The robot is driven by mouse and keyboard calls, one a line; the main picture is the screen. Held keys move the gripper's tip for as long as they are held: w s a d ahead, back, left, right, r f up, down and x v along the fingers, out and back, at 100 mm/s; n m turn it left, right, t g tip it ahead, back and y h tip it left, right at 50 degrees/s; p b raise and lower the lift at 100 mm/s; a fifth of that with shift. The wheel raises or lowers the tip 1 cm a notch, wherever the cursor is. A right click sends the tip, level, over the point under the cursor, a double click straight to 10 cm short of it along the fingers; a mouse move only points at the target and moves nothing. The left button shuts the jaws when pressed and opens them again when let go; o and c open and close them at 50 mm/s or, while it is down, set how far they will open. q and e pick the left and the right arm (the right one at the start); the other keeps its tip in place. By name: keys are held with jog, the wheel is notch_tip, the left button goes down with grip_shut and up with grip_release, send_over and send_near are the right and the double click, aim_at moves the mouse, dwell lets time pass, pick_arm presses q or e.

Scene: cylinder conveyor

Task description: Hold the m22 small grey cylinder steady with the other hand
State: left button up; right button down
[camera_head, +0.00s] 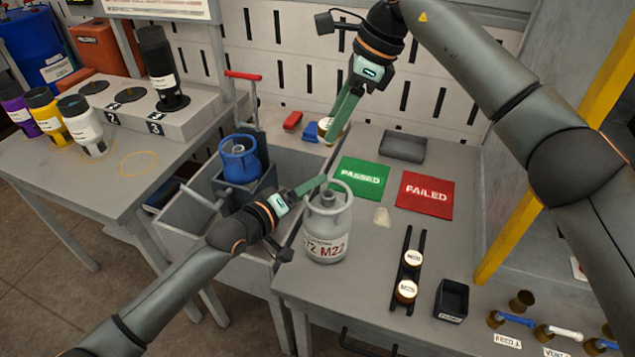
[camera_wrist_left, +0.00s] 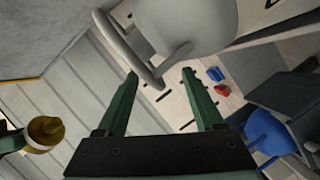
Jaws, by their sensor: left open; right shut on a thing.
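The small grey cylinder (camera_head: 328,238), marked M22, stands upright on the workbench. Its ring-shaped collar tops it. My left gripper (camera_head: 320,184) is at the left side of that collar, with its jaws open. In the left wrist view the collar of the cylinder (camera_wrist_left: 190,25) reaches between the open fingers of my left gripper (camera_wrist_left: 160,80); I cannot tell whether they touch it. My right gripper (camera_head: 333,122) is above and behind the cylinder, shut on a small brass-coloured fitting (camera_head: 326,131). The fitting (camera_wrist_left: 45,130) also shows at the left of the left wrist view.
Green PASSED (camera_head: 360,180) and red FAILED (camera_head: 425,194) mats lie behind and right of the cylinder. A black rack with round pieces (camera_head: 409,270) and a black box (camera_head: 452,299) stand to its right.

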pick_arm(q)
jog(key=shift+x, duration=1.75)
